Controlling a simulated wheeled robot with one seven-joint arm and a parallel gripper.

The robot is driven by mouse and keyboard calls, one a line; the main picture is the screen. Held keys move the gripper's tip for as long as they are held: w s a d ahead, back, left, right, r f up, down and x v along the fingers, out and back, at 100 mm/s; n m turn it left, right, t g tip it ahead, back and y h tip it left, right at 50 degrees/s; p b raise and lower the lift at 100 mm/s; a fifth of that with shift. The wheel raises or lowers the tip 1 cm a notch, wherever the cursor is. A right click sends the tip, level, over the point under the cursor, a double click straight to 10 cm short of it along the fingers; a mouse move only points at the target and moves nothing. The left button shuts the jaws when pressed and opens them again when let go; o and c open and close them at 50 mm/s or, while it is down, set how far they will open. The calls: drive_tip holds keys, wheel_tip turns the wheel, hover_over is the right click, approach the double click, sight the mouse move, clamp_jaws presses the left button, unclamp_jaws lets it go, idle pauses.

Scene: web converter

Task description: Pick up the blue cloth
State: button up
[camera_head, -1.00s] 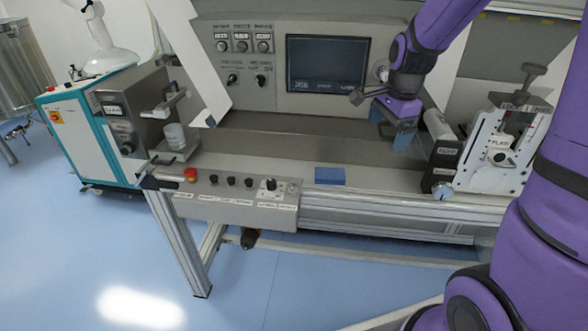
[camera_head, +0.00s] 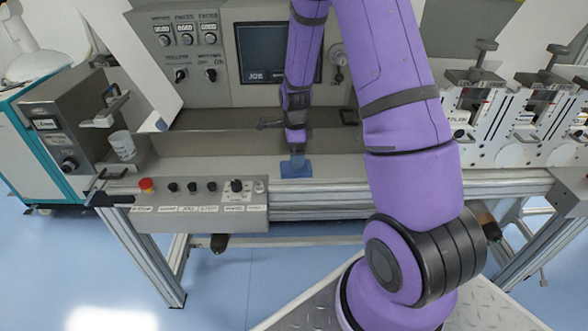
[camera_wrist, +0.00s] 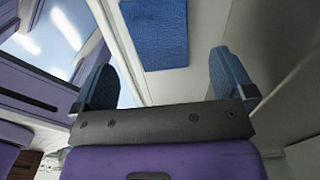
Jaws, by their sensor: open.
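The blue cloth (camera_head: 296,169) lies flat and folded on the machine's pale front ledge, to the right of the button panel. It also shows in the wrist view (camera_wrist: 153,32), at the top, beyond and between the fingers. My gripper (camera_head: 297,152) points down just at the cloth's far edge in the head view and covers a little of it. In the wrist view my gripper (camera_wrist: 165,80) has its two blue-grey fingers wide apart with nothing between them. I cannot tell whether the fingertips touch the cloth.
The button panel (camera_head: 200,208) with a red emergency button (camera_head: 147,185) is left of the cloth. A screen panel (camera_head: 277,52) rises behind. Clamp units (camera_head: 470,125) stand at the right. The ledge beside the cloth is clear.

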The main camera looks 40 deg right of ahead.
sight(287, 172)
drive_tip(key=shift+d+f, duration=0.1)
drive_tip(key=shift+f, duration=2.7)
drive_tip(key=c, duration=0.9)
